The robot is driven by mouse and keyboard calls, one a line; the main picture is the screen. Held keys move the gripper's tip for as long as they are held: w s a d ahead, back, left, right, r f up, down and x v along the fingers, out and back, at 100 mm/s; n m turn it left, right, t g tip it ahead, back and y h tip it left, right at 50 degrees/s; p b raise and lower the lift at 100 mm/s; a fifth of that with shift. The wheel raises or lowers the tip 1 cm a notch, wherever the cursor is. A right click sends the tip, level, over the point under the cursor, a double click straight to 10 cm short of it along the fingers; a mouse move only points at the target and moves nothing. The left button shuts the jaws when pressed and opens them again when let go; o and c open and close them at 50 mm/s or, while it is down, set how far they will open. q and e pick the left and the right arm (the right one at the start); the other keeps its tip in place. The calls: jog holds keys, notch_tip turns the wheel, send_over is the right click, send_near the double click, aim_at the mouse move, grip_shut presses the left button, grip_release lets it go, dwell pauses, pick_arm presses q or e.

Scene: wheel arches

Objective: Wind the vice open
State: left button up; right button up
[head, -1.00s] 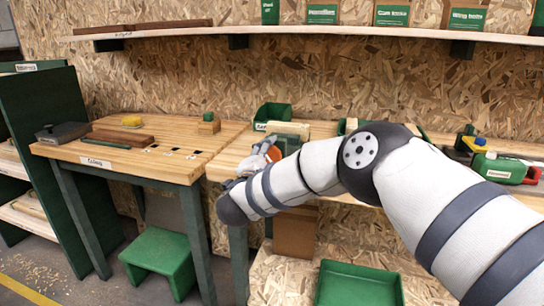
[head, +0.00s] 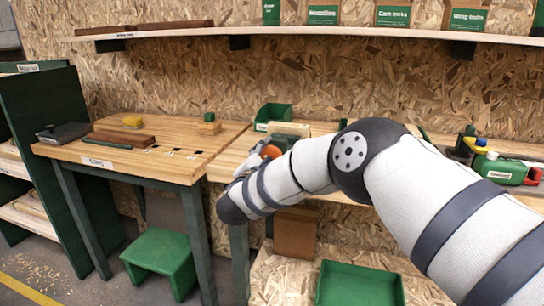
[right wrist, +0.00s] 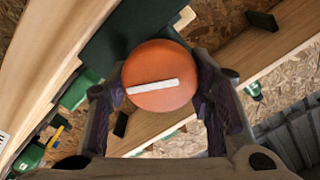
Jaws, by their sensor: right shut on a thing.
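The vice is at the front edge of the right-hand bench, mostly behind my right arm in the head view. Its dark green body (right wrist: 125,35) shows in the right wrist view. Its round orange knob (right wrist: 160,75) with a white stripe faces the wrist camera, and part of it shows in the head view (head: 271,152). My right gripper (right wrist: 160,92) has a finger on each side of the knob and is shut on it. My left gripper is out of view.
A green bin (head: 272,113) stands behind the vice. A green power tool (head: 497,168) lies on the bench at right. A second bench (head: 200,142) stands at left, with a green stool (head: 160,258) below. A long shelf (head: 330,33) runs above.

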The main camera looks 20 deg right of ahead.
jog(key=o, duration=1.2)
jog(key=v, duration=1.2)
